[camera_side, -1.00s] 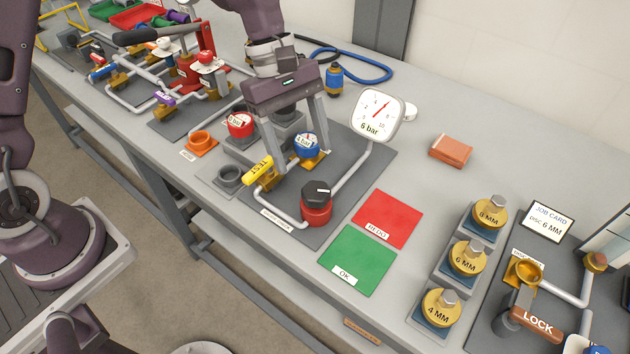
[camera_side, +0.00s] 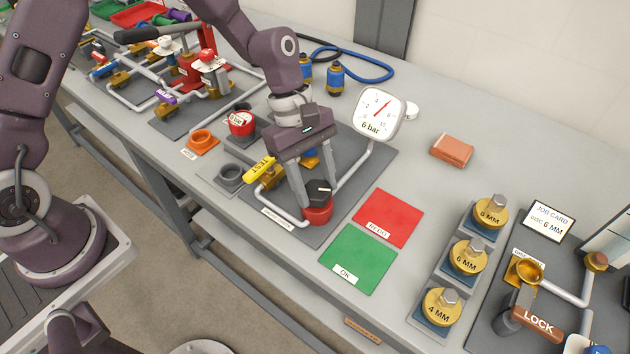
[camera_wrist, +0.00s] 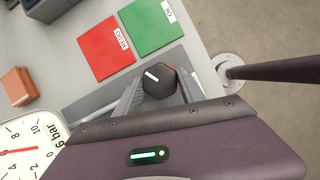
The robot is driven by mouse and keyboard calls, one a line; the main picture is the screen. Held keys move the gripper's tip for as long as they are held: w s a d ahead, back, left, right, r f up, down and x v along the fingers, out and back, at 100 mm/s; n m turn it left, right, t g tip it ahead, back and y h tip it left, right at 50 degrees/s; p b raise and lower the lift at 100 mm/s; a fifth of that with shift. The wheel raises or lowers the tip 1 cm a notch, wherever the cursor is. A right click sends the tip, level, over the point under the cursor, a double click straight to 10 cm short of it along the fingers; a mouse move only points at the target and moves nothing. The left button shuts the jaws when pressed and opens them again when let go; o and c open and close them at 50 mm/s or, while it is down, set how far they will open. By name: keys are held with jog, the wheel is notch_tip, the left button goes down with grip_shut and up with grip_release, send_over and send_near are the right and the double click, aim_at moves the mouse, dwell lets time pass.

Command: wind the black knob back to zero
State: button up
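The black knob (camera_side: 318,191) sits on a red base (camera_side: 318,213) at the front of the grey test plate. It also shows in the wrist view (camera_wrist: 158,80), with a white pointer line. My gripper (camera_side: 318,204) is over the knob with its fingers spread, one on each side. In the wrist view the fingers (camera_wrist: 160,95) are apart around the knob, and I cannot tell whether they touch it.
A yellow TEST handle (camera_side: 259,168) and pipes stand close left of the gripper. The red REDO mat (camera_side: 387,219) and green OK mat (camera_side: 358,260) lie to the right, both empty. A brown block (camera_side: 451,150) lies further back.

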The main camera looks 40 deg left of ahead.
jog(key=c, duration=0.4)
jog(key=shift+o, duration=0.2)
jog(key=shift+m, duration=0.3)
jog(key=m+g, duration=0.1)
jog(key=m, duration=0.1)
jog(key=m+y, duration=0.1)
jog(key=m, duration=0.1)
jog(key=shift+w+d+m+g, duration=0.1)
jog(key=shift+w+m+g, duration=0.05)
jog(key=shift+m+g, duration=0.25)
jog(key=m+y, duration=0.1)
jog(key=m, duration=0.2)
jog(key=m+g+y, duration=0.1)
jog(key=m, duration=0.2)
jog(key=shift+w+d, duration=0.1)
jog(key=shift+d, duration=0.05)
jog(key=m+y, duration=0.1)
jog(key=m, duration=0.2)
jog(key=m+y, duration=0.1)
jog(key=m, duration=0.2)
jog(key=shift+d+m+y, duration=0.15)
jog(key=shift+m+y, duration=0.15)
jog(key=m+y, duration=0.1)
jog(key=m, duration=0.1)
jog(key=m+y, duration=0.1)
jog(key=m, duration=0.2)
jog(key=shift+d+m+t, duration=0.1)
jog(key=shift+m+t, duration=0.2)
